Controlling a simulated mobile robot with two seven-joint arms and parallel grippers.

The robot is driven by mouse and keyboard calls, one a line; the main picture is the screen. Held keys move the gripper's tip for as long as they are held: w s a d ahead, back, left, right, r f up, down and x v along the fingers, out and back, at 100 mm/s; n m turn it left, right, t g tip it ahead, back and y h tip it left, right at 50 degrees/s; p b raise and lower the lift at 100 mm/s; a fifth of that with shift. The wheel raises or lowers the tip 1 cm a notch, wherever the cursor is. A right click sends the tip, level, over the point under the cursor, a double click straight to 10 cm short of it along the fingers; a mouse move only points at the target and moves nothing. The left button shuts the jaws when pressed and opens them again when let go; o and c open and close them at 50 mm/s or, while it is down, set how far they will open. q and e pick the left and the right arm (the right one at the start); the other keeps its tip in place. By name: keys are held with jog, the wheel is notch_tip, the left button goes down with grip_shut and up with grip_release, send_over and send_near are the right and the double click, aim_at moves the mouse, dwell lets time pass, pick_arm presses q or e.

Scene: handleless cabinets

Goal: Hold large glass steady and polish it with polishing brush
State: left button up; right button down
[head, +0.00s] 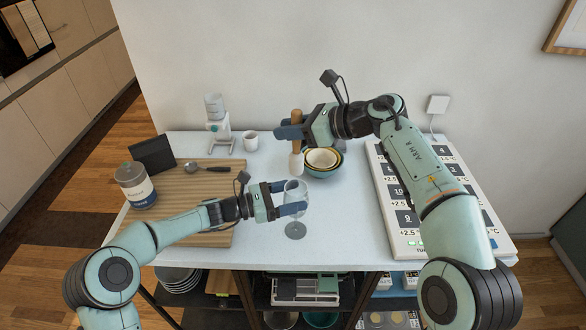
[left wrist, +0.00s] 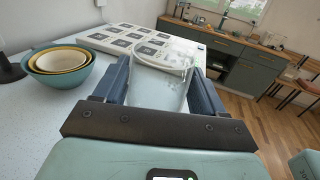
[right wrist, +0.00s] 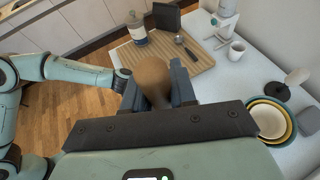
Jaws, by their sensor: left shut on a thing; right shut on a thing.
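The large glass (head: 296,190) is a clear stemmed glass, upright near the middle front of the table. My left gripper (head: 289,198) is shut around its bowl from the left, and the foot (head: 295,230) shows below. In the left wrist view the clear glass (left wrist: 158,88) fills the space between the fingers. The polishing brush has a brown wooden handle (head: 296,120) and a pale head (head: 296,165) pointing down. My right gripper (head: 291,131) is shut on the handle, with the head above and behind the glass, apparently apart from it. The handle's end (right wrist: 152,76) shows in the right wrist view.
Nested bowls (head: 322,160) stand close behind the glass. A wooden board (head: 190,181) with a spoon (head: 207,168) lies left, near a jar (head: 135,186), a white mug (head: 250,141) and a white device (head: 217,125). A panel with dark squares (head: 404,215) covers the table's right.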

aim_at(290, 165)
jog(key=shift+r, duration=0.3)
jog(key=shift+f, duration=5.75)
jog(key=shift+w, duration=0.2)
